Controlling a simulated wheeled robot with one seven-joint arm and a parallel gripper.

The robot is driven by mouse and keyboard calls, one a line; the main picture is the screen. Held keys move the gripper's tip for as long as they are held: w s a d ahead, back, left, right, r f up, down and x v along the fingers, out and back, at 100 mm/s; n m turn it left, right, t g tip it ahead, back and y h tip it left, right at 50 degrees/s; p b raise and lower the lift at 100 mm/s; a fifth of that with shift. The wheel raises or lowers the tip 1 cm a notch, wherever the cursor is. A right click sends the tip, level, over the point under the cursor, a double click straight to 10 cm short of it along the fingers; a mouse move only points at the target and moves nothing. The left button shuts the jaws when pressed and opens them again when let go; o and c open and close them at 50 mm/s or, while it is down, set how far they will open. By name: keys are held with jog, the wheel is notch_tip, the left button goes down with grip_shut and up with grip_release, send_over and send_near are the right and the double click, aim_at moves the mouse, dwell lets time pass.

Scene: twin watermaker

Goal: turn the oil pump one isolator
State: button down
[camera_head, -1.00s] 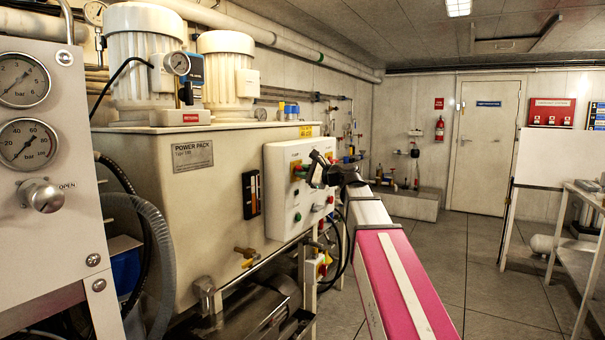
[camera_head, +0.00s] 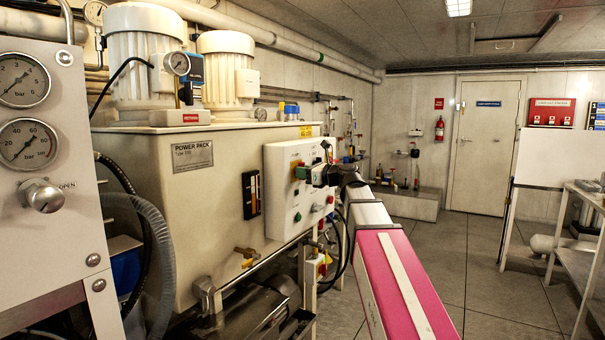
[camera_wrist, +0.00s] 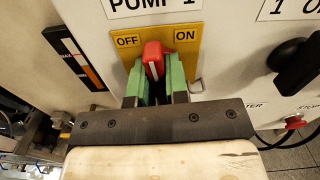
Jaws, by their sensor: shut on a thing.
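The oil pump one isolator (camera_wrist: 153,58) is a red handle on a yellow plate (camera_wrist: 184,58) marked OFF at left and ON at right, under a label ending "PUMP 1". In the wrist view the handle stands nearly upright between the two words. My gripper (camera_wrist: 154,84) is shut on it, with one green finger on each side. The lower part of the handle is hidden between the fingers. In the head view my gripper (camera_head: 303,173) reaches the upper part of the white control panel (camera_head: 282,209) from the right.
A black knob (camera_wrist: 288,52) and a red stop button (camera_wrist: 293,121) sit right of the isolator. The power pack tank (camera_head: 200,235) carries the panel, with two white motors (camera_head: 145,60) on top. Open floor (camera_head: 425,255) lies to the right.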

jog(key=shift+m, duration=0.6)
jog(key=shift+f, duration=0.1)
jog(key=c, duration=1.1)
grip_release()
jog(key=v, duration=1)
jog(key=shift+s+d, duration=0.25)
jog(key=shift+d, duration=0.05)
